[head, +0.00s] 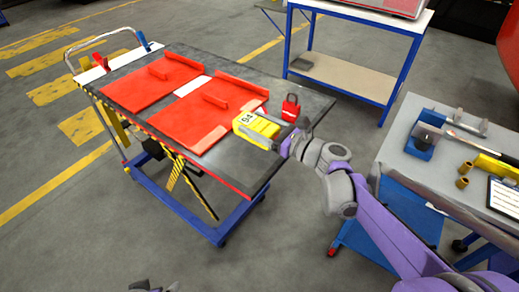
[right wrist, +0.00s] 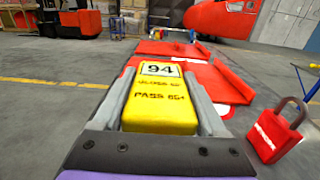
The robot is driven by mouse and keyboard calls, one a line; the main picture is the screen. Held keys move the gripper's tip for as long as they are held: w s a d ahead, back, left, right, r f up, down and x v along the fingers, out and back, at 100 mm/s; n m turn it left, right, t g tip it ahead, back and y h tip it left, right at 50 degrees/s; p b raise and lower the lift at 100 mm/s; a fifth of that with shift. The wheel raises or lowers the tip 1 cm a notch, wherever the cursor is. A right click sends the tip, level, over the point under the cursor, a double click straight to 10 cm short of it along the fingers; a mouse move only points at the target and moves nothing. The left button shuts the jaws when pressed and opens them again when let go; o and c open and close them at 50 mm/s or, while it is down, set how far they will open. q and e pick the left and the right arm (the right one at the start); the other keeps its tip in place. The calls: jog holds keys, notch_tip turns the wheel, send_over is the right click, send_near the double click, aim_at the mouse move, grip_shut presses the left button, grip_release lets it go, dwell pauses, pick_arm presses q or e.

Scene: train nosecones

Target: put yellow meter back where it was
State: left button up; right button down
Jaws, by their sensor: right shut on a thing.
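The yellow meter (head: 257,124) is a yellow block with a white label reading 94. My right gripper (head: 283,140) is shut on it at the right end of the lift table (head: 262,177). In the right wrist view the meter (right wrist: 160,100) sits between the two grey fingers of the gripper (right wrist: 163,110), its label facing up. I cannot tell whether the meter touches the table top or hangs just above it. My left gripper is not clearly in view; only a small grey part shows at the bottom edge of the head view.
A red padlock (head: 290,108) stands right beside the meter, and also shows in the right wrist view (right wrist: 279,131). Red trays (head: 188,118) cover much of the lift table. A grey workbench (head: 411,153) with tools is at right; a blue-framed shelf table (head: 345,78) stands behind.

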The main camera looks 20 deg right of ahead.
jog(key=shift+f+b, duration=0.45)
jog(key=shift+f, duration=3.05)
jog(key=shift+f, duration=0.2)
grip_release()
jog(key=shift+r, duration=0.1)
jog(key=shift+r, duration=0.2)
jog(key=v, duration=1.2)
jog(key=shift+f, duration=0.1)
